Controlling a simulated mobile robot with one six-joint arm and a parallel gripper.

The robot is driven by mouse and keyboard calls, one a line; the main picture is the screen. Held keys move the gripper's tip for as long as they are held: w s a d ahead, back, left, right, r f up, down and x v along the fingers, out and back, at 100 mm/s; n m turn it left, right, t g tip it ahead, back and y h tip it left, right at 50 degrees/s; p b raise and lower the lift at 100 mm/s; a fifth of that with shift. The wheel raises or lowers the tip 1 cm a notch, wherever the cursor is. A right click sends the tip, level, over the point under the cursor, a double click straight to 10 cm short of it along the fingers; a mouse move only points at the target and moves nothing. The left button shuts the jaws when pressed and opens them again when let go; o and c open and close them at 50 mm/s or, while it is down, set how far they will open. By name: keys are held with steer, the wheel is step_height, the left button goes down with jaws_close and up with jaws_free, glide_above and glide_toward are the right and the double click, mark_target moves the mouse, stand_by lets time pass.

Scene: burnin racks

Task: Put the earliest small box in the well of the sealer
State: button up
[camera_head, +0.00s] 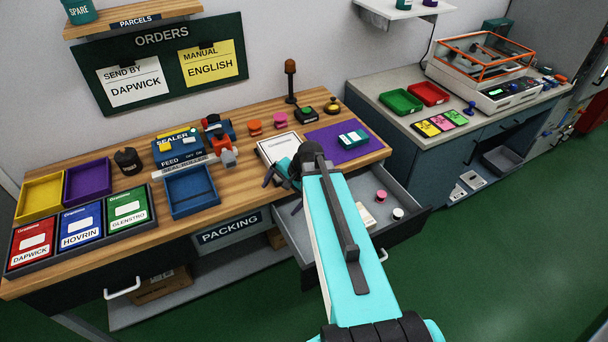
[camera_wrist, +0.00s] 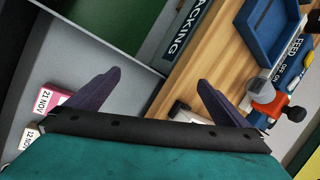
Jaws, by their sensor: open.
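The sealer (camera_head: 178,147) stands on the wooden bench in the head view, with a blue open tray (camera_head: 190,191) at its front. The tray looks empty; it also shows at the top of the wrist view (camera_wrist: 268,28). An open drawer (camera_head: 420,207) below the bench holds small boxes. In the wrist view one pink-sided box (camera_wrist: 50,100) reads 21 NOV, and a second box (camera_wrist: 28,136) below it has a partly cut-off label starting 12. My gripper (camera_head: 284,190) is open and empty by the bench front and drawer; its spread fingers show in the wrist view (camera_wrist: 160,76).
A white manual (camera_head: 280,148) and a purple mat (camera_head: 330,143) bearing a teal box lie near the drawer. Another counter (camera_head: 450,130) is at right. Green floor is clear.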

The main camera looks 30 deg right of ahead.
steer(key=s+a+f+n+g+h+b, duration=0.1)
steer(key=s+a+f+n+g+b, duration=0.1)
steer(key=s+a+f+n, duration=0.4)
steer(key=s+a+f+n+g+h+b, duration=0.1)
steer(key=s+a+f+n+g+b, duration=0.15)
steer(key=a+f+n, duration=0.4)
steer(key=s+f+g+b, duration=0.1)
steer(key=s+f+b, duration=0.4)
steer(key=s+f, duration=0.3)
steer(key=s+a+f+g+b, duration=0.1)
steer(key=s+f+b, duration=0.5)
steer(key=f, duration=0.9)
steer(key=s+a+f+g+h+b, duration=0.1)
steer(key=s+f+g+b, duration=0.1)
steer(key=s+f+b, duration=0.4)
steer(key=shift+s+f+n, duration=0.45)
steer(key=shift+s+f, duration=1.7)
steer(key=shift+f, duration=1.2)
steer(key=shift+g, duration=0.25)
steer(key=shift+c, duration=0.3)
